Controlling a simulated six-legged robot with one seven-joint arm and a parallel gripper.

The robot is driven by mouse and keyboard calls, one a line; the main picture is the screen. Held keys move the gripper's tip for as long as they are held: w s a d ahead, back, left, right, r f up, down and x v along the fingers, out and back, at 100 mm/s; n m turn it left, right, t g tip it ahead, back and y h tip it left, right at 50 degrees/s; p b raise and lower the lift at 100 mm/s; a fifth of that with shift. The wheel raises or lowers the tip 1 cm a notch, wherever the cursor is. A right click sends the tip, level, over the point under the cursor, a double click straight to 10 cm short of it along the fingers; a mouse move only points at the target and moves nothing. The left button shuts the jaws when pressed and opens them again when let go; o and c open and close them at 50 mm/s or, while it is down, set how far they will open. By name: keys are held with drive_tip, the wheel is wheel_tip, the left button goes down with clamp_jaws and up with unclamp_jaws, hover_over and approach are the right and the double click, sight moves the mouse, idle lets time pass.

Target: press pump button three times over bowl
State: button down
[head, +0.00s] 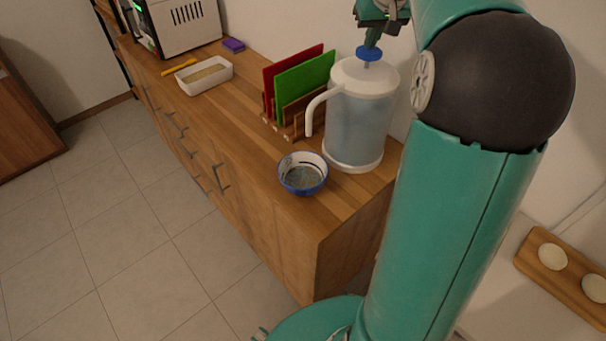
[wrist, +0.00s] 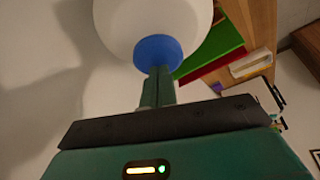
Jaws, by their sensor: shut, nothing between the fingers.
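The pump dispenser (head: 358,118) is a tall clear jug with a white lid and a white curved spout, standing on the wooden counter. Its round blue button (head: 369,54) is on top of the lid. The blue-rimmed bowl (head: 303,175) sits on the counter in front of the dispenser, near the spout's end. My gripper (head: 371,40) is shut and empty, pointing down with its tips at the button. In the wrist view the fingertips (wrist: 158,74) overlap the edge of the blue button (wrist: 158,53); I cannot tell if they touch it.
A rack with red and green boards (head: 305,82) stands left of the dispenser. A white tray (head: 204,75), a purple sponge-like block (head: 234,45) and a white appliance (head: 185,22) are farther back. The wall is close behind the dispenser. The counter (head: 240,140) left of the bowl is clear.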

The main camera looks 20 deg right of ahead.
drive_tip(key=shift+f, duration=1.2)
drive_tip(key=shift+r, duration=1.8)
drive_tip(key=shift+f, duration=0.15)
drive_tip(key=shift+f, duration=1.65)
drive_tip(key=shift+r, duration=1.8)
